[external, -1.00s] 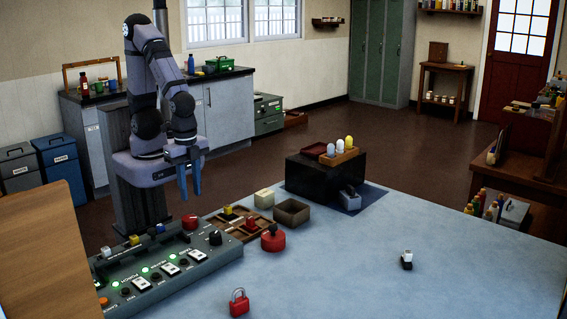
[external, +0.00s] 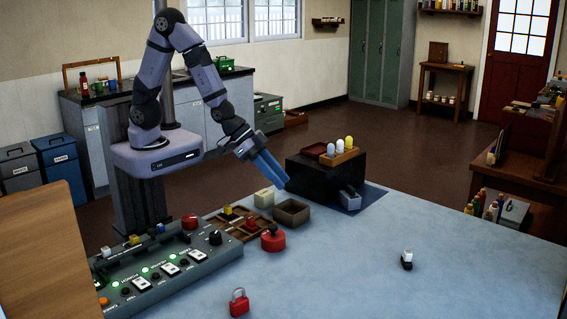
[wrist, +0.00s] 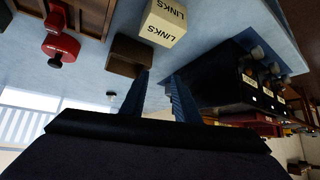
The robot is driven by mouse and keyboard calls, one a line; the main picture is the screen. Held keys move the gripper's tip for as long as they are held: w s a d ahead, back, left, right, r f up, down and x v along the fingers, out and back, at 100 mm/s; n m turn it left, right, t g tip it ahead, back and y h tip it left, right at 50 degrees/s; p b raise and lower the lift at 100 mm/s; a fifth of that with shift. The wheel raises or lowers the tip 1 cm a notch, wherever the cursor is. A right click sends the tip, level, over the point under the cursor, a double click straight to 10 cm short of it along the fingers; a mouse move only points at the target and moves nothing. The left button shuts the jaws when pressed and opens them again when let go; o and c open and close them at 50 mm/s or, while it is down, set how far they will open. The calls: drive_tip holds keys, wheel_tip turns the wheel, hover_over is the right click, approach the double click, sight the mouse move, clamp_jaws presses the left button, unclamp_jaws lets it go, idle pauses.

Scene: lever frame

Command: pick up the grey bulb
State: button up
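A wooden tray (external: 345,158) on top of the black box (external: 318,178) holds egg-shaped bulbs. The left one looks pale grey-blue, the grey bulb (external: 330,149); a yellow bulb (external: 349,141) stands at the right. My gripper (external: 283,180) is left of the black box in the external view, lower than the bulbs and apart from them, its blue fingers pointing down to the right. In the wrist view the gripper (wrist: 160,80) is open and nothing is between its fingers. The grey bulb cannot be made out in the wrist view.
A dark red tray (external: 314,149) lies beside the bulb tray. A brown open box (external: 291,212), a cream LINKS box (external: 264,198) and a red knobbed object (external: 273,238) stand near my gripper. A control panel (external: 170,262) is left. The table's right side is mostly clear.

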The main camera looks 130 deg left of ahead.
drive_tip(key=w+a+r+m+t+b, duration=0.2)
drive_tip(key=w+a+t, duration=0.2)
drive_tip(key=a+t, duration=0.1)
drive_tip(key=t+b, duration=0.5)
approach(331, 146)
drive_tip(key=shift+w+a+f+y, duration=0.1)
drive_tip(key=shift+w+a+y, duration=0.15)
drive_tip(key=shift+w, duration=0.25)
drive_tip(key=shift+w+a+y, duration=0.15)
drive_tip(key=shift+w+a, duration=0.1)
drive_tip(key=shift+w, duration=0.65)
drive_tip(key=shift+p+x, duration=0.4)
drive_tip(key=shift+x, duration=0.35)
drive_tip(key=shift+w+a+p, duration=0.15)
drive_tip(key=shift+w+p, duration=0.4)
drive_tip(key=shift+p+x, duration=1.05)
drive_tip(key=shift+x, duration=1)
drive_tip(key=shift+a, duration=0.1)
drive_tip(key=shift+c, duration=0.5)
